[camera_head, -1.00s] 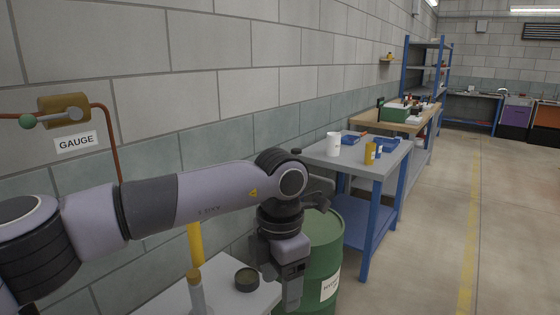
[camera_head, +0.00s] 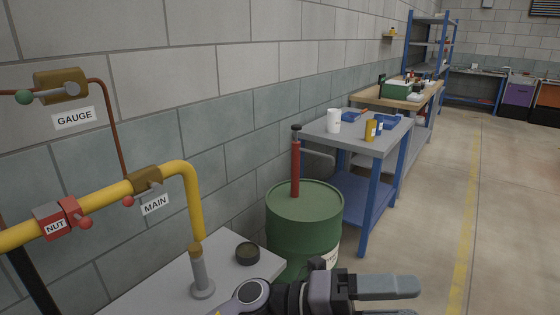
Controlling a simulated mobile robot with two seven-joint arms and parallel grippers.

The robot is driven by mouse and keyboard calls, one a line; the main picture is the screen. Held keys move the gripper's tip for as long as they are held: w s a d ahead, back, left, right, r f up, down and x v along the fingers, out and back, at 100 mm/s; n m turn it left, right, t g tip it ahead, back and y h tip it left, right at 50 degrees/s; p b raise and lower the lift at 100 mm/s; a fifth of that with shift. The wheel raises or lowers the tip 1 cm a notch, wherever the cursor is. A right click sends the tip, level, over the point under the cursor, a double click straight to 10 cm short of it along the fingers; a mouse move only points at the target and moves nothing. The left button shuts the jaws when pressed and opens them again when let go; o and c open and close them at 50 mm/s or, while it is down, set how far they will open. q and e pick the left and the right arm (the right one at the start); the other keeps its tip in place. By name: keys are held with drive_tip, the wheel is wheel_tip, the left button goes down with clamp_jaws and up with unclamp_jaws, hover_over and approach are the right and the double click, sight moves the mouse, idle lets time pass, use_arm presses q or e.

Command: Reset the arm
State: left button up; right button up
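My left gripper (camera_head: 412,302) is low in the view, right of the middle, with its fingers pointing right. A gap shows between the two fingers and nothing is in it. The lower finger is cut off by the bottom edge. The wrist of my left arm (camera_head: 285,297) enters from the bottom, in front of the green drum. My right gripper is not in view.
A green drum (camera_head: 305,222) with a red upright pump stands behind the gripper. A pale bench (camera_head: 225,283) carries a dark round tin. A yellow pipe (camera_head: 100,208) with valves runs along the wall. A grey table (camera_head: 350,143) stands beyond. The floor at right is clear.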

use_arm(q)
drive_tip(key=w+a+f+n+t+y, duration=0.45)
drive_tip(key=a+f+n+t, duration=0.25)
drive_tip(key=a+n+t, duration=0.5)
drive_tip(key=w+a+f+n+t+y, duration=0.3)
drive_tip(key=a+f+n+t+y, duration=0.45)
drive_tip(key=n, duration=0.75)
drive_tip(key=s+a+f+n+g+y, duration=0.2)
drive_tip(key=s+a+f+n+y, duration=0.1)
drive_tip(key=s+a+f, duration=0.4)
drive_tip(key=s+a+f+n+g+y, duration=0.2)
drive_tip(key=s+a+f+n, duration=0.4)
drive_tip(key=f, duration=0.5)
drive_tip(key=shift+s+a+f+n+y, duration=0.3)
drive_tip(key=shift+s+a+y, duration=0.45)
drive_tip(key=shift+a, duration=0.5)
drive_tip(key=shift+s+g, duration=0.1)
drive_tip(key=shift+g, duration=0.15)
